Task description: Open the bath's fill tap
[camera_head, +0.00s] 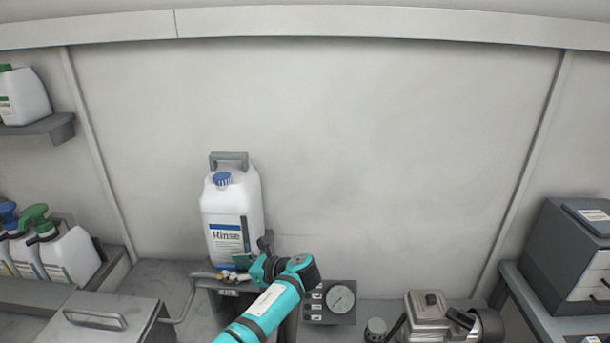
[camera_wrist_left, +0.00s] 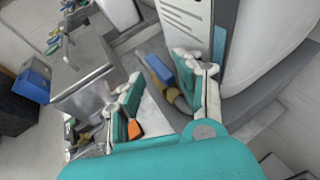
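A small brass tap (camera_head: 222,276) sits on a pipe below the white Rinse jug (camera_head: 228,220) in the head view. In the left wrist view it looks like the brass body (camera_wrist_left: 179,100) with a blue lever (camera_wrist_left: 158,69). I take this for the fill tap. A lidded metal box (camera_head: 105,318), probably the bath, stands to its left, and the wrist view shows it too (camera_wrist_left: 88,72). My left gripper (camera_head: 243,263) is at the tap. Its fingers (camera_wrist_left: 160,82) are apart, with the blue lever between them, nearer the right finger. Contact cannot be told. My right gripper is out of view.
A dial gauge panel (camera_head: 335,301) is just right of my left arm. A metal motor-like unit (camera_head: 428,317) stands further right, beside a grey drawer cabinet (camera_head: 572,262). Spray bottles (camera_head: 65,252) stand at the left. The wall behind is bare.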

